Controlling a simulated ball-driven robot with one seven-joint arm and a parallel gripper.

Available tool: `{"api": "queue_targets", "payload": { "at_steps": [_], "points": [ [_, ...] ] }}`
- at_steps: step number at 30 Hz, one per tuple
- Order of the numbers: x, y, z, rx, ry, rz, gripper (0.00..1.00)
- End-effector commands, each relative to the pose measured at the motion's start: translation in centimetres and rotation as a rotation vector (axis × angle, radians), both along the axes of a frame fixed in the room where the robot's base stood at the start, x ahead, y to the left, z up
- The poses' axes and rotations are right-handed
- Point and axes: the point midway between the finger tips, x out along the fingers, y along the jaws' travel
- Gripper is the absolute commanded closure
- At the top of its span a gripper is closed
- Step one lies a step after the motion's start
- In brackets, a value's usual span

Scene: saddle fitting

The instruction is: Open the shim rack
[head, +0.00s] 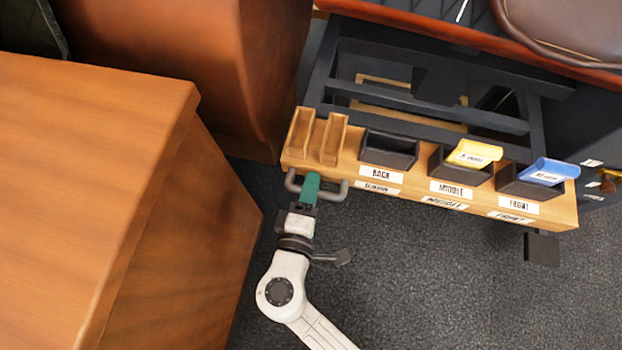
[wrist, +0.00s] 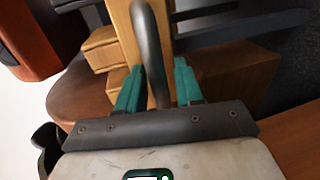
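The shim rack (head: 376,184) is a long light-wood block with bins labelled BACK, MIDDLE and FRONT along it. A grey bar handle (head: 331,190) is fixed to its front at the left end. My gripper (head: 311,182), with teal fingers, is at this handle. In the wrist view, the handle (wrist: 152,50) passes between the two fingers of my gripper (wrist: 158,82). A finger stands on each side of the bar, and the fingers look spread wider than it. Contact is hard to tell.
The middle bin holds a yellow piece (head: 473,154); the front bin holds a blue piece (head: 549,172). The back bin (head: 389,150) looks empty. A dark frame (head: 430,120) stands behind the rack. A large wooden block (head: 100,200) fills the left. Dark carpet (head: 450,290) is clear in front.

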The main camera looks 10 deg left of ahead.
Motion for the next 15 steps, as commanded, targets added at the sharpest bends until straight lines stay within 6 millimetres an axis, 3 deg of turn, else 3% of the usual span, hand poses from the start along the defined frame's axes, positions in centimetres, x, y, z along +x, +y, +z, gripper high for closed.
{"api": "queue_targets", "payload": {
  "at_steps": [10, 15],
  "points": [
    [-0.2, 0.0, 0.1, 0.000, -0.001, -0.002, 0.58],
    [-2.0, 0.0, 0.7, -0.002, 0.000, 0.000, 0.58]
  ]
}}
